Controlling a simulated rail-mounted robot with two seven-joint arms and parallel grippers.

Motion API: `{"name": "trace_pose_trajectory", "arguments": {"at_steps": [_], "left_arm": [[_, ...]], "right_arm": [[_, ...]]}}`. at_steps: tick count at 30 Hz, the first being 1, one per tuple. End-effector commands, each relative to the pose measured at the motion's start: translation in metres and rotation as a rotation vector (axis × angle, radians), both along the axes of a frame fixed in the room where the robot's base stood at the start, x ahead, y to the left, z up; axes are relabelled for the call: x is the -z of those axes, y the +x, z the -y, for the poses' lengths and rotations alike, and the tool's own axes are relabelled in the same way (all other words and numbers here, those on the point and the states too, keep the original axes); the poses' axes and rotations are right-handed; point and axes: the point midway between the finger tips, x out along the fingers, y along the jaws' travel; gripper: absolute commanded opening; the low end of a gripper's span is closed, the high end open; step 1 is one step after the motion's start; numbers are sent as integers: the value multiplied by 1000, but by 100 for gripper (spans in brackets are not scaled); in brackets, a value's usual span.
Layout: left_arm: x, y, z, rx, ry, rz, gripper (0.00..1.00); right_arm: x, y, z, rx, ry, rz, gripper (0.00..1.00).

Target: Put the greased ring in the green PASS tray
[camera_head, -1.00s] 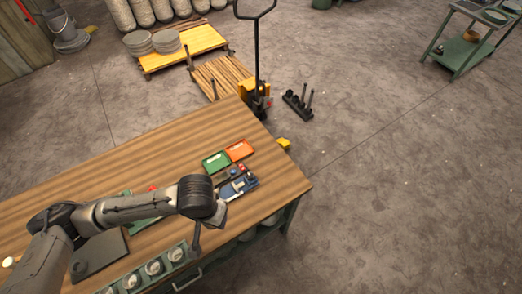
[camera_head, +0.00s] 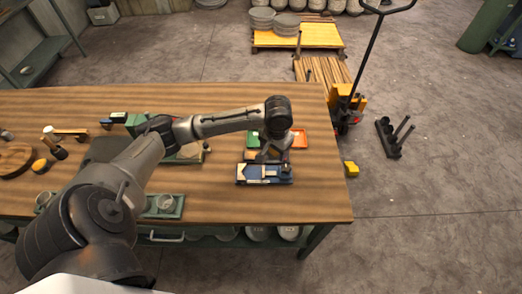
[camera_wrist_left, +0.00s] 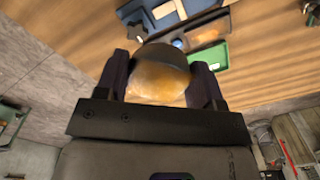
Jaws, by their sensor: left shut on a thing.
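My left gripper (camera_head: 272,153) is over the right part of the workbench, just above the blue fixture (camera_head: 265,174) and close to the green tray (camera_head: 252,139). In the left wrist view the gripper (camera_wrist_left: 162,85) is shut on a rounded amber and dark grey thing (camera_wrist_left: 160,80), which appears to be the greased ring. Its hole does not show there. In the head view the gripper hides it. The green tray also shows in the left wrist view (camera_wrist_left: 211,57), beside the held thing and apart from it. My right gripper is not in view.
An orange tray (camera_head: 299,139) stands right of the green one. A grey mat (camera_head: 105,149), a hammer (camera_head: 54,147) and a wooden disc (camera_head: 14,158) lie on the workbench (camera_head: 230,206) to the left. Its front right is clear. A pallet truck (camera_head: 347,104) stands behind.

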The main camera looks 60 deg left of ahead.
Motion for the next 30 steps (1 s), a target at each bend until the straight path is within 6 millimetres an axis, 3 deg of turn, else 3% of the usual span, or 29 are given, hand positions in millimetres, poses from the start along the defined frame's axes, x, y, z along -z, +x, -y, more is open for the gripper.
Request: {"name": "trace_pose_trajectory", "arguments": {"at_steps": [1, 7, 17, 30], "left_arm": [[21, 1, -14, -24, 0, 0, 28], [42, 4, -51, -77, -6, 6, 28], [59, 11, -86, -110, -12, 10, 28], [108, 46, -161, -111, -13, 11, 28]], "right_arm": [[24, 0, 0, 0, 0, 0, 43], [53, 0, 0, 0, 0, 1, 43], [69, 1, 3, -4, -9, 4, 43], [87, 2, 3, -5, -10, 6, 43]]}}
